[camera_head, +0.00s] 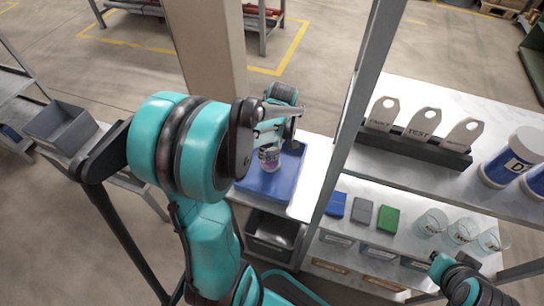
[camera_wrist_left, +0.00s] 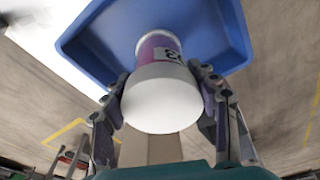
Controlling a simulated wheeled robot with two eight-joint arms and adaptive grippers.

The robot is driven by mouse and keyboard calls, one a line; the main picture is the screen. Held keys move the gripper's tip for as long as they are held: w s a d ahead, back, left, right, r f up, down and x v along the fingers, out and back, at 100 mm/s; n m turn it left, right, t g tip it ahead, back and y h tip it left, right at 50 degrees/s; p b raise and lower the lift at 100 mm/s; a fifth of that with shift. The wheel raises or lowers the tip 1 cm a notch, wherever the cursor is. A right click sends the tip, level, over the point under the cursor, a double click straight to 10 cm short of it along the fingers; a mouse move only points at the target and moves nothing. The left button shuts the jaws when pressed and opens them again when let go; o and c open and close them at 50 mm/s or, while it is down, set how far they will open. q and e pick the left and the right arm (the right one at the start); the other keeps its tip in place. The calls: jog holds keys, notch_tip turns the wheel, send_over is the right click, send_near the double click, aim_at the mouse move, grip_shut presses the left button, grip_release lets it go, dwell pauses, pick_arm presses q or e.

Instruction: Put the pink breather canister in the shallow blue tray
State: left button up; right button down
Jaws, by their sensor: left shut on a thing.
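The breather canister (camera_head: 268,160) has a white end and a pink-purple band with dark lettering. My left gripper (camera_head: 273,142) is shut on it from above. In the left wrist view, the canister (camera_wrist_left: 160,98) sits between the two fingers of my left gripper (camera_wrist_left: 162,84), its white end towards the camera. The shallow blue tray (camera_head: 255,190) lies below, and it also fills the top of the left wrist view (camera_wrist_left: 92,42). The canister is over the tray; I cannot tell whether it touches the tray floor. My right gripper (camera_head: 440,264) is at the lower right, its fingers unclear.
A grey post (camera_head: 345,135) stands right of the tray. Beyond it are shelves with white tags (camera_head: 422,122), a white jar (camera_head: 510,160), coloured blocks (camera_head: 361,213) and glass beakers (camera_head: 461,231). A grey bin (camera_head: 272,233) sits below the tray.

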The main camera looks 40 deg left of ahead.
pick_arm(q)
notch_tip(320, 180, down, 3)
jog(key=shift+f+b, duration=0.15)
jog(key=shift+b, duration=0.45)
jog(key=shift+f, duration=0.15)
jog(key=o, duration=1.4)
